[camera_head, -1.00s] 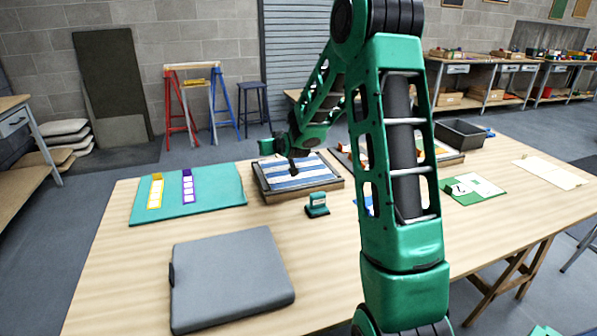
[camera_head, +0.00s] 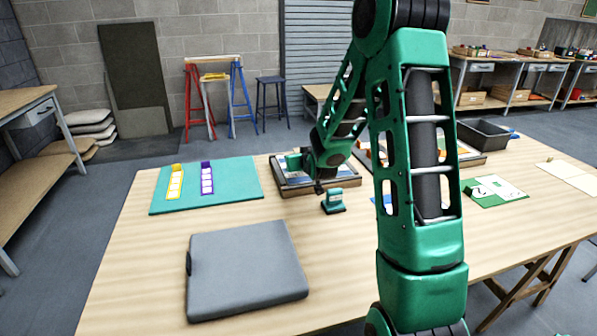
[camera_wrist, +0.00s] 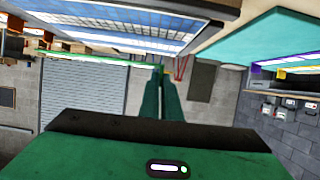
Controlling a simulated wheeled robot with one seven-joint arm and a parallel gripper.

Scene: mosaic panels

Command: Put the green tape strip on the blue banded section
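The panel with blue and white bands (camera_head: 290,170) lies in a dark-framed tray at the table's far side, partly hidden by my arm. Its banded face fills the top left of the wrist view (camera_wrist: 130,25). My gripper (camera_head: 318,188) is over the tray's near edge in the head view. In the wrist view its two green fingers (camera_wrist: 161,75) are close together. A thin bright green strip (camera_wrist: 95,61), seen edge-on, runs left from the fingertips and seems pinched between them. The strip cannot be made out in the head view.
A teal mat (camera_head: 235,180) with yellow and purple strips lies to the left. A grey case (camera_head: 247,270) lies nearer. A green-and-white card (camera_head: 500,190) and dark bin (camera_head: 482,135) are at right.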

